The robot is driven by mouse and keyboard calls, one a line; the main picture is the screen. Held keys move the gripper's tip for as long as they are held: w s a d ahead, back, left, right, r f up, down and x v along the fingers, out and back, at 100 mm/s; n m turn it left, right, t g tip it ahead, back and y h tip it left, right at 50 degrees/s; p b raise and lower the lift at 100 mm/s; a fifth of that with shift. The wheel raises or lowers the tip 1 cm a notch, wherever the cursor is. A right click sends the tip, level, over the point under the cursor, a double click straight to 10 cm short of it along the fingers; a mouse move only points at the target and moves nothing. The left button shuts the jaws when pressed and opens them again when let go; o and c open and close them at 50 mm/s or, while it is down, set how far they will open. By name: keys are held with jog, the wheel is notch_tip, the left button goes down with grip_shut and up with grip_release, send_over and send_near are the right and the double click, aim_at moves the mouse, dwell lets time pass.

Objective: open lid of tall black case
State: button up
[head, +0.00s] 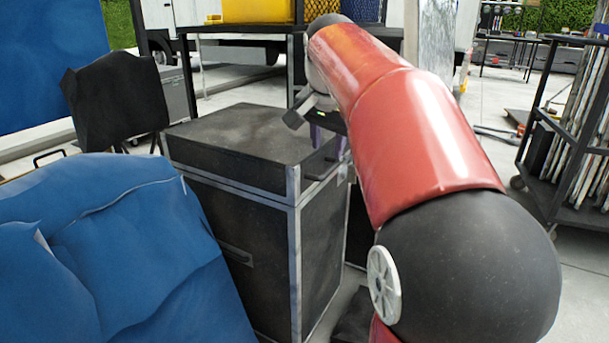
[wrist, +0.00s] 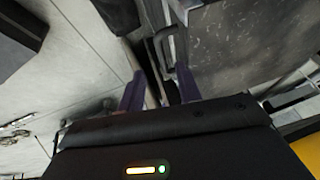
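The tall black case (head: 250,220) with metal edges stands upright in the middle of the head view. Its lid (head: 240,135) looks shut, with a handle (head: 322,170) on the right-hand face. My gripper (head: 328,142) is beside that face, near the lid's upper right edge. In the wrist view my gripper (wrist: 160,71) has its two purple fingers apart, with nothing clearly held. A handle (wrist: 158,42) shows just beyond the fingertips, beside a grey speckled case face (wrist: 230,45). Whether the fingers touch the handle cannot be told. My arm hides part of the case's right side.
A blue draped cover (head: 110,250) stands close to the case's left. A black chair-like object (head: 118,95) is behind it. A table (head: 240,29) with a yellow crate (head: 258,10) stands behind the case. A rack (head: 580,130) stands at right, with open floor before it.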

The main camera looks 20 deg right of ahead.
aim_at(327, 171)
jog(key=b+x, duration=0.1)
jog(key=x, duration=0.6)
jog(key=shift+w+d+f, duration=0.15)
jog(key=shift+w+f, duration=0.05)
jog(key=shift+f, duration=0.05)
grip_shut()
